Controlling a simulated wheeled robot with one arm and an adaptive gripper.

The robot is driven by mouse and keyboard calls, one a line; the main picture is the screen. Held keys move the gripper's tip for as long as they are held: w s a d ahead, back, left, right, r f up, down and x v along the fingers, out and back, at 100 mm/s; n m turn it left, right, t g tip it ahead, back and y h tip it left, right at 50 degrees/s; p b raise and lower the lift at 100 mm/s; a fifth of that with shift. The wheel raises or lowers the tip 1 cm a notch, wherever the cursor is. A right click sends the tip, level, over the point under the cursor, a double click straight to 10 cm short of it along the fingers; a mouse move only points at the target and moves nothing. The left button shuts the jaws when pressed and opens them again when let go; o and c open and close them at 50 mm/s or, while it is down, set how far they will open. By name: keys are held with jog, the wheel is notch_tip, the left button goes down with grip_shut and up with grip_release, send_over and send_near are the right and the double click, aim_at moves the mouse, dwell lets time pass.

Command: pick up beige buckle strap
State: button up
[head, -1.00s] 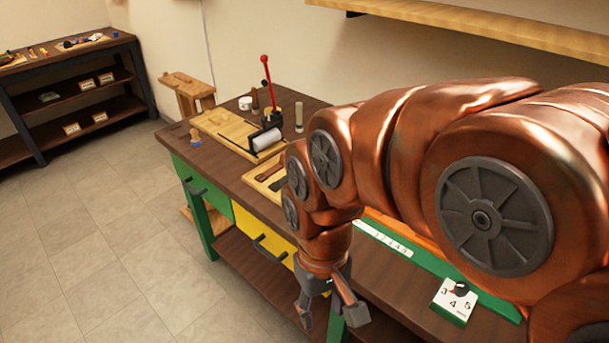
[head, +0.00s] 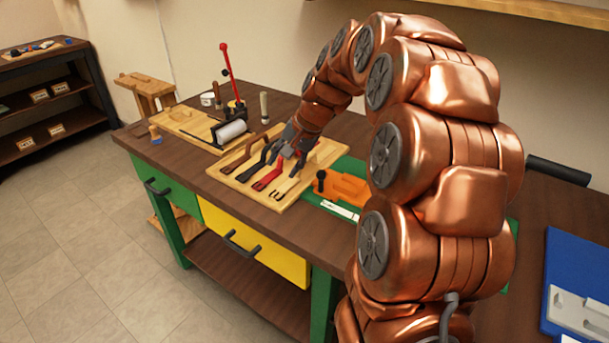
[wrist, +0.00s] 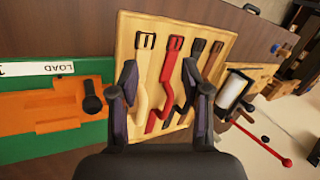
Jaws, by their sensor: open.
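The beige buckle strap (wrist: 141,92) lies on a light wooden board, its buckle end toward the top in the wrist view. In the head view its buckle end (head: 283,191) shows near the board's right front; the rest is partly hidden by my gripper. My gripper (head: 291,146) is open and empty above the board, pointing down. In the wrist view my gripper's fingers (wrist: 165,88) frame the beige strap, a red strap (wrist: 167,85) and a black strap (wrist: 190,78). The beige strap is nearest the left finger. I cannot tell the height above it.
A brown strap (head: 233,158) lies at the far left of the wooden board (head: 303,197). An orange block (head: 342,186) on a green base sits right of the board. A red-handled press (head: 229,75) and a white roller (head: 231,131) stand beyond the board's left.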

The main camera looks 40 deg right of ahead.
jog(key=w+d+f+m+t+b, duration=0.2)
jog(key=w+d+m, duration=0.2)
jog(key=d, duration=0.9)
jog(key=shift+h, duration=0.4)
jog(key=shift+p+x, duration=0.9)
jog(key=shift+x, duration=3.1)
grip_shut()
